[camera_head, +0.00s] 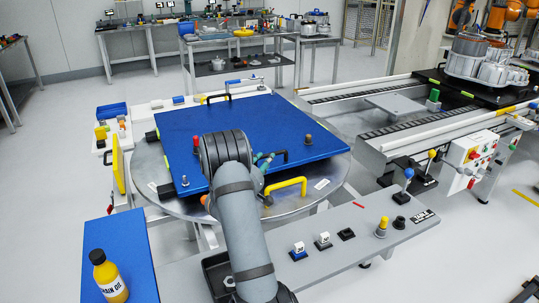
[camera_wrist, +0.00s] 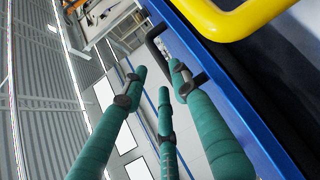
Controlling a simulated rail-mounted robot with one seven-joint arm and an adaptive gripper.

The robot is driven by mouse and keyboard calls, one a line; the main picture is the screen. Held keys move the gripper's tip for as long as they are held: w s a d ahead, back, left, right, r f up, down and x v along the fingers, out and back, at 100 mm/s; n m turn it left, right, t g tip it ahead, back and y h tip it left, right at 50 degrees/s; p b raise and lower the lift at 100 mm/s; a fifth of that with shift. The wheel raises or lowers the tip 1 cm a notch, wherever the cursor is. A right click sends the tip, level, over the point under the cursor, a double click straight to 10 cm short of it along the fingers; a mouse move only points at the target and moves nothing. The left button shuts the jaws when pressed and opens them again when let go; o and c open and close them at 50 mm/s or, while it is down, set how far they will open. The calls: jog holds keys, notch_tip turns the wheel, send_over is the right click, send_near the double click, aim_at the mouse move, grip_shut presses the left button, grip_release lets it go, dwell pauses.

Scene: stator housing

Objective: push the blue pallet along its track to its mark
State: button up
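The blue pallet (camera_head: 240,128) is a flat blue plate lying on a round grey turntable (camera_head: 335,175). A black handle (camera_head: 278,157) stands near its front right, and another at its back edge. My gripper (camera_head: 264,163) has teal fingers and is over the pallet's front part, near that front handle. In the wrist view the fingers (camera_wrist: 158,78) are apart with nothing seen between them. The right finger overlaps the black handle (camera_wrist: 154,40), and contact cannot be told. The pallet's blue edge (camera_wrist: 222,100) runs diagonally there. I cannot tell which marking is its mark.
A yellow handle (camera_head: 286,188) stands close to my gripper and looms large in the wrist view (camera_wrist: 235,18). A grey panel (camera_head: 345,235) with knobs lies in front. A conveyor (camera_head: 400,130) starts at the right. A yellow oil bottle (camera_head: 107,275) stands front left.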

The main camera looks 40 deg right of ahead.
jog(key=p+x, duration=0.1)
jog(key=x, duration=0.6)
jog(key=shift+w, duration=0.15)
jog(key=shift+c, duration=0.9)
grip_shut()
